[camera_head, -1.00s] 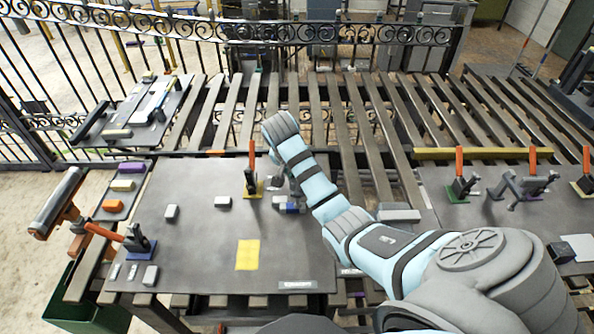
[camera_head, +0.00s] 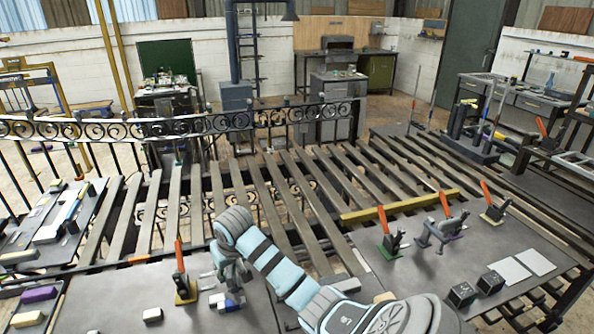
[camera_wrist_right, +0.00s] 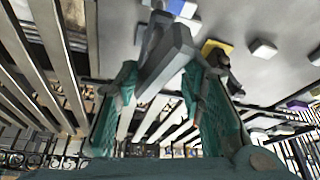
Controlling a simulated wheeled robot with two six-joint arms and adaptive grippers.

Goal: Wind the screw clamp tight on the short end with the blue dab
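My right gripper (camera_head: 228,262) is low over the near work plate (camera_head: 110,300), just right of a clamp with an upright orange handle on a yellow base (camera_head: 186,292). Below its fingers is a small grey and blue piece (camera_head: 228,302); I cannot make out whether the blue is the dab. In the right wrist view the teal fingers (camera_wrist_right: 160,90) stand apart, with a grey angled metal part (camera_wrist_right: 168,55), perhaps of the screw clamp, between their tips. I cannot tell whether they press on it. A bluish piece (camera_wrist_right: 178,8) lies beyond. My left gripper is out of view.
More orange-handled clamps (camera_head: 389,238) stand on the right plate (camera_head: 440,270), with two dark blocks (camera_head: 490,282). A yellow bar (camera_head: 400,206) lies along its far edge. Slats (camera_head: 270,200) with open gaps run behind. A scrollwork railing (camera_head: 190,125) stands beyond.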

